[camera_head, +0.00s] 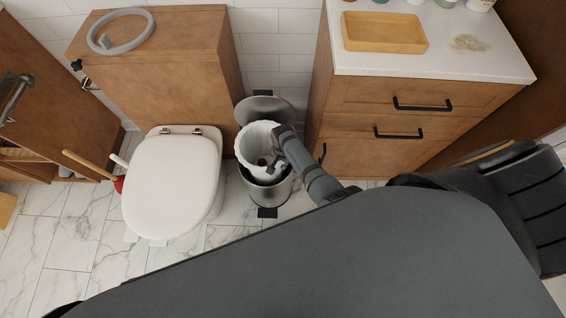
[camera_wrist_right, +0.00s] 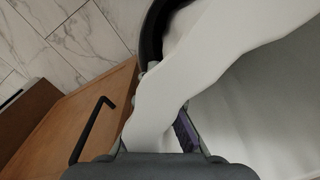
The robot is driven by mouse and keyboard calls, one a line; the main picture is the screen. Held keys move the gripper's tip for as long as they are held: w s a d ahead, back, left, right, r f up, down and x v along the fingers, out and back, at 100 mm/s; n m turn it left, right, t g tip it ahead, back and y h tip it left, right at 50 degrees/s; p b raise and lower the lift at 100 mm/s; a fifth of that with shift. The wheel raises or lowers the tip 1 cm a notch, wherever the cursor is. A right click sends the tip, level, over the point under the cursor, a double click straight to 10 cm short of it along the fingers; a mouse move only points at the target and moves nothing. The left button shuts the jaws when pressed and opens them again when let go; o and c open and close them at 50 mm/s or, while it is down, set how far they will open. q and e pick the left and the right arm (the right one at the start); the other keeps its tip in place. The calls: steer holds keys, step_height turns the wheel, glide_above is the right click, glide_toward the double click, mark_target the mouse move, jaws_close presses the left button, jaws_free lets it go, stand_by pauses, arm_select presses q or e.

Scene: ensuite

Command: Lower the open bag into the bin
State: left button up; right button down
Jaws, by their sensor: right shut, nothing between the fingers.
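The white bag (camera_head: 252,139) is open, with a wavy rim, and sits in the mouth of the metal pedal bin (camera_head: 268,194). Its upper part stands above the bin's rim. The bin's round lid (camera_head: 262,107) is raised behind it. My right gripper (camera_head: 274,162) is at the bag's right side, over the bin mouth. In the right wrist view a pale band of the bag (camera_wrist_right: 185,75) runs up from the fingers (camera_wrist_right: 160,138). The right gripper is shut with nothing held. My left gripper is out of view.
The toilet (camera_head: 172,185) stands close left of the bin, with a red plunger (camera_head: 118,184) beyond it. A wooden drawer cabinet (camera_head: 385,125) stands close on the right. Its black handles stick out. Marble floor shows in front of the bin.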

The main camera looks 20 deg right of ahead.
jaws_free()
stand_by(1.0)
stand_by(0.9)
step_height(320, 180, up, 8)
steer(key=p, duration=0.9)
steer(key=shift+r, duration=0.15)
steer(key=shift+f, duration=0.2)
steer(key=s+d+f+n, duration=0.3)
steer(key=s+d+f, duration=0.1)
steer(key=s, duration=0.7)
steer(key=s+d+f+n, duration=0.4)
steer(key=s+f, duration=0.2)
steer(key=s, duration=0.5)
steer(key=s+d+f+n+t, duration=0.1)
steer(key=s+d+f+n, duration=0.3)
steer(key=s, duration=0.7)
steer(key=shift+s+d+f+h+p, duration=0.25)
steer(key=shift+f+h+p, duration=0.15)
steer(key=shift+f, duration=0.55)
